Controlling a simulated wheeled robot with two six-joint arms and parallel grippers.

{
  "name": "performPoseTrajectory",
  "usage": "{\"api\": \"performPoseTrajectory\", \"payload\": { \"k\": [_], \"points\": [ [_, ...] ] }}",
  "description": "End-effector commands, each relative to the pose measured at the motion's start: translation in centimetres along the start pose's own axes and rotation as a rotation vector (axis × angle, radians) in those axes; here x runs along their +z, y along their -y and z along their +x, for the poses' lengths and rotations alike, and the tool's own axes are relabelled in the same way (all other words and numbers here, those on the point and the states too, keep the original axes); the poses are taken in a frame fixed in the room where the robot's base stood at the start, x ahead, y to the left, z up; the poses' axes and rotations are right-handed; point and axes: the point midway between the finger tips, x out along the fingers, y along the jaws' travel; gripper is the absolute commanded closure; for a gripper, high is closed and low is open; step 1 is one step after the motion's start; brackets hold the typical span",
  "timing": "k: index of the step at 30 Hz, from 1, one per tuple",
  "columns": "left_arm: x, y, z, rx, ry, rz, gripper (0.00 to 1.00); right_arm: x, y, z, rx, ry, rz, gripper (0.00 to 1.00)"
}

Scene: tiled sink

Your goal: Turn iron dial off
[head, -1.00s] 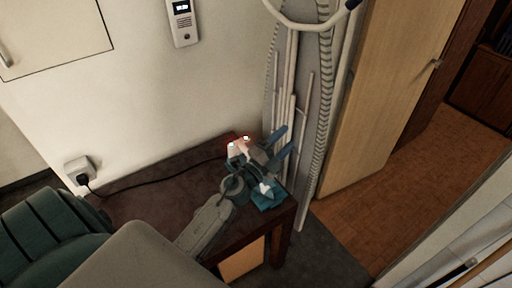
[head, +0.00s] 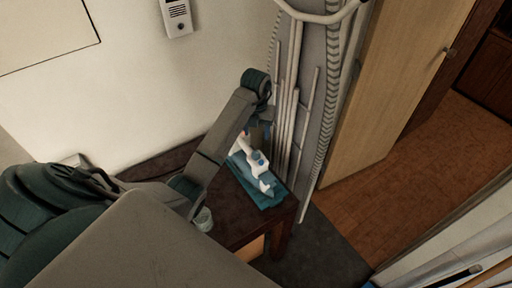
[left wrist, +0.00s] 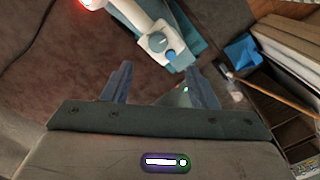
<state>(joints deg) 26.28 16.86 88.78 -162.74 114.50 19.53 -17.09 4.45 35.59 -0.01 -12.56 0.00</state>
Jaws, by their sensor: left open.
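The iron (head: 257,160) is white and teal and stands on a teal base on the small dark table. In the left wrist view the iron (left wrist: 142,22) lies just beyond my fingers, with a red glow at its upper left end. A round pale knob (left wrist: 157,42) and a blue round part (left wrist: 171,56) show on its body; which way the dial points is too small to tell. My left gripper (left wrist: 160,83) is open and empty, its fingers apart and short of the iron. In the head view its fingers are hidden behind the arm. My right gripper is not in view.
The dark table (head: 232,225) has bare room left of the iron. An ironing board (head: 300,110) leans upright just behind the iron. A wall intercom (head: 177,17) is above, and a wooden door (head: 395,90) stands at the right. A dark cord (left wrist: 35,35) crosses the table.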

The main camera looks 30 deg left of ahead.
Motion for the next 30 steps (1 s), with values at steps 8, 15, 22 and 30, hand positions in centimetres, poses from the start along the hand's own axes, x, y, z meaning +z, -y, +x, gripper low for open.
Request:
{"api": "performPoseTrajectory", "payload": {
  "k": [8, 15, 22, 30],
  "points": [
    [-0.1, -0.3, 1.5, 0.015, -0.009, -0.007, 0.47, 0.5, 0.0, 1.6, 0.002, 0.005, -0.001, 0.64],
    [-0.1, -0.3, 4.5, 0.013, -0.008, -0.006, 0.47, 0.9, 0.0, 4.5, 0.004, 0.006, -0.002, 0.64],
    [-0.1, -0.3, 7.5, 0.012, -0.007, -0.006, 0.47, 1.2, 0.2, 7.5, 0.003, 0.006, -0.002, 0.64],
    [-0.1, -0.4, 10.3, 0.012, -0.007, -0.006, 0.47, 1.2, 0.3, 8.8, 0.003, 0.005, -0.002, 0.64]
  ]
}}
